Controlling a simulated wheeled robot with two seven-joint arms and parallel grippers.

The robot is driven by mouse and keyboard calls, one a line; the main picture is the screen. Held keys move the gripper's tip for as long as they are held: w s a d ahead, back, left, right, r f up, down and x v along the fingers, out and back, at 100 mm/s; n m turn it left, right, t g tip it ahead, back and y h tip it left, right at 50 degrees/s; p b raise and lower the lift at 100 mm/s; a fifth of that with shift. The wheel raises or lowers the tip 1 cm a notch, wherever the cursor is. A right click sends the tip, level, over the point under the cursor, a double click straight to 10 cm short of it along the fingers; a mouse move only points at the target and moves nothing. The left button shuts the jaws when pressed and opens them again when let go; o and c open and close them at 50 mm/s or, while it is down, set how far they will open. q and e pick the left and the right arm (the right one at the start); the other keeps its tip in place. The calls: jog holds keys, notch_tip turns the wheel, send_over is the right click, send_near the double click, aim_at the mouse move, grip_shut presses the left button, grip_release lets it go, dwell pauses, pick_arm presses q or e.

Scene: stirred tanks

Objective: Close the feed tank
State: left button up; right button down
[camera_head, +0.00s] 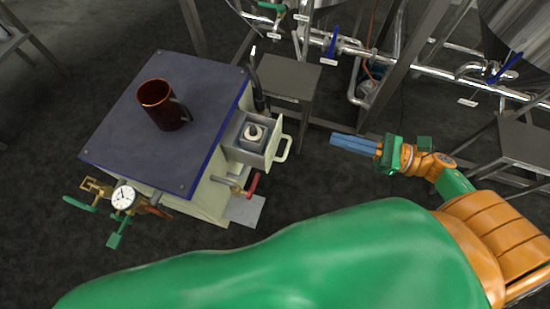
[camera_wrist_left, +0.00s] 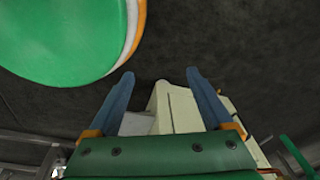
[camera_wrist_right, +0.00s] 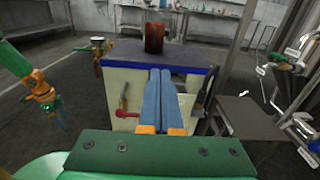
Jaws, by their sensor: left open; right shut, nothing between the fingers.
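Steel tanks show at the top of the head view, one at the upper right (camera_head: 520,30) and part of another at top centre (camera_head: 310,3). Pipes below them carry a blue valve handle (camera_head: 332,42), a second blue handle (camera_head: 505,68) and a green handle (camera_head: 272,6). White tags hang there, too small to read, so I cannot tell which tank is the feed tank. My right gripper (camera_head: 354,145) is shut and empty, in front of the pipes and touching nothing. My left gripper (camera_wrist_left: 160,76) is open and empty in the left wrist view, with a cream cabinet beyond its fingers.
A cabinet with a dark blue top (camera_head: 205,75) stands at left, bearing a dark red mug (camera_head: 158,104). Its drawer (camera_head: 250,150) is open. A gauge (camera_head: 123,197) and valves project from its front. A grey stand (camera_head: 285,78) and steel posts stand near the pipes.

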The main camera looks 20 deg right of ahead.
jog(key=b, duration=1.1)
send_near(270, 147)
jog(key=p+x, duration=0.2)
jog(key=x, duration=0.4)
jog(key=shift+w+a+f, duration=0.15)
jog(key=shift+w+a, duration=0.1)
jog(key=shift+a, duration=0.05)
pick_arm(q)
notch_tip(270, 147, down, 12)
jog(key=a, duration=0.2)
jog(key=shift+w+a, duration=0.15)
jog(key=shift+w, duration=0.2)
